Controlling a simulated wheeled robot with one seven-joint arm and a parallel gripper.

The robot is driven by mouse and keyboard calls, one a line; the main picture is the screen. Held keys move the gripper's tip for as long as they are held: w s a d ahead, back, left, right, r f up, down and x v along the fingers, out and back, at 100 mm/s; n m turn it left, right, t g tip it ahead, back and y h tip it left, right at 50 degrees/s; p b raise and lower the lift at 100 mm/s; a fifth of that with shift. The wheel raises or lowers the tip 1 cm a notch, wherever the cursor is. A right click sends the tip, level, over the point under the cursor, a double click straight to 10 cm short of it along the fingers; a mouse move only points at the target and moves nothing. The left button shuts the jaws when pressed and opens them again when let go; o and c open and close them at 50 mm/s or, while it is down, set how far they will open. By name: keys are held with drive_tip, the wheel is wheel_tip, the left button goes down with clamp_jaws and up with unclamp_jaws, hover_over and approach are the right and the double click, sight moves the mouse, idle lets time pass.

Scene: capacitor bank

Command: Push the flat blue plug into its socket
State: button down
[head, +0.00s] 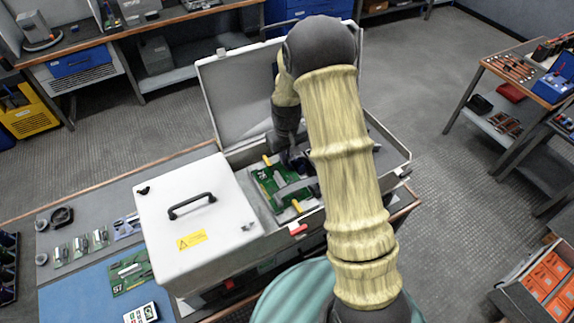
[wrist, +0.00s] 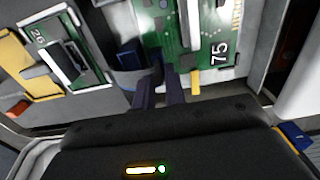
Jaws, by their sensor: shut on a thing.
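My gripper (wrist: 158,85) reaches down into the open grey case (head: 228,88); its two dark fingers stand close together in the wrist view. They are shut on a small dark blue piece (wrist: 157,67), apparently the flat blue plug, mostly hidden between the fingertips. A dark blue block (wrist: 130,57) stands just left of the fingers; I cannot tell whether it is a socket. Ahead is a green board marked 75 (wrist: 198,30) with a yellow tab (wrist: 195,82). How far the plug is in its socket cannot be told. In the head view, my arm partly covers the gripper.
A second board (wrist: 62,55) with a pale frame lies at the left in the wrist view, beside a yellow handle (wrist: 15,62). A white lidded box (head: 230,215) with a black handle stands left of the case interior. The case walls surround my gripper closely.

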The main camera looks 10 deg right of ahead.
drive_tip(key=shift+f, duration=0.1)
drive_tip(key=c, duration=1.4)
unclamp_jaws()
drive_tip(key=shift+o, duration=0.2)
wheel_tip(320, 180, up, 17)
drive_tip(key=b, duration=0.3)
drive_tip(key=shift+r, duration=0.2)
drive_tip(key=s+d+f+m+t, duration=0.1)
drive_tip(key=s+d+f, duration=0.1)
drive_tip(key=s, duration=0.8)
drive_tip(key=s+d+f+m+t, duration=0.1)
drive_tip(key=s+f, duration=0.3)
drive_tip(key=s, duration=0.6)
drive_tip(key=shift+d+f+m+t, duration=0.15)
drive_tip(key=shift+d+m+t, duration=0.2)
drive_tip(key=shift+m, duration=0.45)
drive_tip(key=shift+s, duration=0.1)
